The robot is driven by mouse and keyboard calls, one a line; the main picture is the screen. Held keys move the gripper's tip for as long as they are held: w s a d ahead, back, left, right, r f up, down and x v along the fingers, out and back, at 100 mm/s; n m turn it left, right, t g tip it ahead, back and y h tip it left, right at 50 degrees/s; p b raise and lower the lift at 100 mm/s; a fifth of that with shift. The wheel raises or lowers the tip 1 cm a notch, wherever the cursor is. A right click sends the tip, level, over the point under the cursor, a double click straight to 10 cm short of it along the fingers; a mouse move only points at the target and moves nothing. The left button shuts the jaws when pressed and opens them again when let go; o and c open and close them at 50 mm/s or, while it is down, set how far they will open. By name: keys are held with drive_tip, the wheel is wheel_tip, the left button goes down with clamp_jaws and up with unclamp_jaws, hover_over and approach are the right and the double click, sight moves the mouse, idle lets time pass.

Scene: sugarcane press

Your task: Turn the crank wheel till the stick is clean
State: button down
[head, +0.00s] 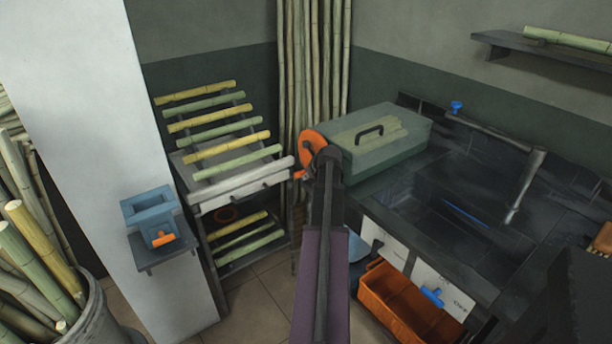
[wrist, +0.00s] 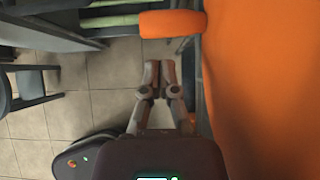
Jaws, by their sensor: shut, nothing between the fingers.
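The orange crank wheel (head: 312,145) stands upright at the left end of a translucent green box (head: 387,143) with a dark handle on top. My arm partly covers the wheel in the head view. In the wrist view the wheel (wrist: 262,90) fills the right side, and its orange crank handle (wrist: 172,24) sticks out to the left. My gripper (wrist: 155,72) is shut and empty, below the handle in the picture and left of the wheel, apart from the handle. Pale green sticks show dimly through the box; I cannot tell whether they are clean.
A rack of cane sticks (head: 219,125) stands left of the wheel. A dark counter with a sink (head: 455,205) lies to the right, with an orange bin (head: 385,300) below. A blue box (head: 150,209) sits on a wall shelf. Tiled floor (wrist: 105,90) is clear under my gripper.

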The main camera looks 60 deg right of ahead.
drive_tip(key=s+p+v, duration=0.1)
drive_tip(key=p+v, duration=0.6)
drive_tip(key=v, duration=0.4)
drive_tip(key=shift+f+p, duration=0.25)
drive_tip(key=shift+p, duration=0.1)
drive_tip(key=shift+s+a, duration=0.1)
drive_tip(key=shift+a, duration=0.05)
drive_tip(key=w+a+f+n+g+y, duration=0.1)
drive_tip(key=w+a+n, duration=0.5)
drive_tip(key=a, duration=0.4)
drive_tip(key=w+a+f+n+g+y, duration=0.1)
drive_tip(key=w+a+n+y, duration=0.1)
drive_tip(key=w+a+n, duration=0.6)
drive_tip(key=w+a+f+n+g+y, duration=0.1)
drive_tip(key=w+a+n, duration=0.3)
drive_tip(key=a, duration=0.8)
drive_tip(key=s+a+n+g, duration=0.2)
drive_tip(key=a+n, duration=0.9)
drive_tip(key=a, duration=0.5)
drive_tip(key=s+a+f+n+g+h, duration=0.1)
drive_tip(key=a+n+g, duration=0.1)
drive_tip(key=a+n, duration=0.9)
drive_tip(key=a, duration=0.4)
drive_tip(key=shift+s+a+f, duration=0.15)
drive_tip(key=shift+s+a, duration=0.2)
drive_tip(key=shift+d, duration=0.15)
